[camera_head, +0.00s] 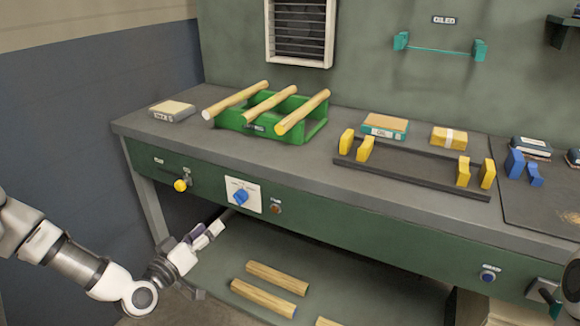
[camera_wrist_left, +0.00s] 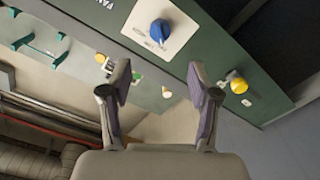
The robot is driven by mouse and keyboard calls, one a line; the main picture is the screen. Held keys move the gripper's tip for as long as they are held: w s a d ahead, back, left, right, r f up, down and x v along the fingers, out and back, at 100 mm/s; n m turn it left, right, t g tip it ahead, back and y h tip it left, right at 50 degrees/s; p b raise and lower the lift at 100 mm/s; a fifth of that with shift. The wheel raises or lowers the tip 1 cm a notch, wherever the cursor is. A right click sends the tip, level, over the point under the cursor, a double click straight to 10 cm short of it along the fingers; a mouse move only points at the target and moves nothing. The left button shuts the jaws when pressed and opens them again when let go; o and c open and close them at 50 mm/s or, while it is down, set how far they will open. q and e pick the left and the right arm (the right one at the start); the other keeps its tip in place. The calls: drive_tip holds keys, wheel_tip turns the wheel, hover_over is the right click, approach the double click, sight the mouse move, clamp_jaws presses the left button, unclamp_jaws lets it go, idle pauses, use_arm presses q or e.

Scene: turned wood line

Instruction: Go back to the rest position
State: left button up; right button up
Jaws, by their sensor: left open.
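My left arm comes in from the left edge of the head view, in front of the bench. My left gripper (camera_head: 213,230) is in front of the green bench front, below the blue knob (camera_head: 241,196) on its white plate. In the left wrist view the two fingers of my left gripper (camera_wrist_left: 158,80) stand apart with nothing between them. The blue knob also shows in the left wrist view (camera_wrist_left: 160,30), beyond the fingertips. The yellow knob (camera_head: 180,185) is to the left of the gripper.
The grey bench top (camera_head: 230,151) bears a green rack (camera_head: 293,136) with three wooden rods and a dark rail (camera_head: 410,177) with yellow blocks. Below, a lower shelf (camera_head: 225,277) holds wooden pieces, including one rod (camera_head: 278,278). The floor to the left looks clear.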

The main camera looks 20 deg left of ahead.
use_arm(q)
drive_tip(key=shift+f, duration=0.1)
drive_tip(key=s+d+f+m+g+h, duration=0.1)
drive_tip(key=s+d+f+m+g, duration=0.1)
drive_tip(key=s+d+f+g, duration=0.35)
drive_tip(key=s+d+f+m+g+h, duration=0.1)
drive_tip(key=s+d+f+m+g, duration=0.2)
drive_tip(key=d+f, duration=0.45)
drive_tip(key=s+d+f+m+g, duration=0.2)
drive_tip(key=s+d+f+g, duration=0.2)
drive_tip(key=f, duration=0.5)
drive_tip(key=s+a+f+n+g+y+p, duration=0.1)
drive_tip(key=s+f+g+y, duration=0.15)
drive_tip(key=s, duration=0.45)
drive_tip(key=s+a+f+n+g+y, duration=0.1)
drive_tip(key=s+g, duration=0.2)
drive_tip(key=s, duration=0.3)
wheel_tip(320, 180, up, 14)
drive_tip(key=p, duration=1.3)
drive_tip(key=shift+w+p, duration=0.25)
drive_tip(key=shift+p, duration=0.1)
drive_tip(key=shift+s, duration=0.1)
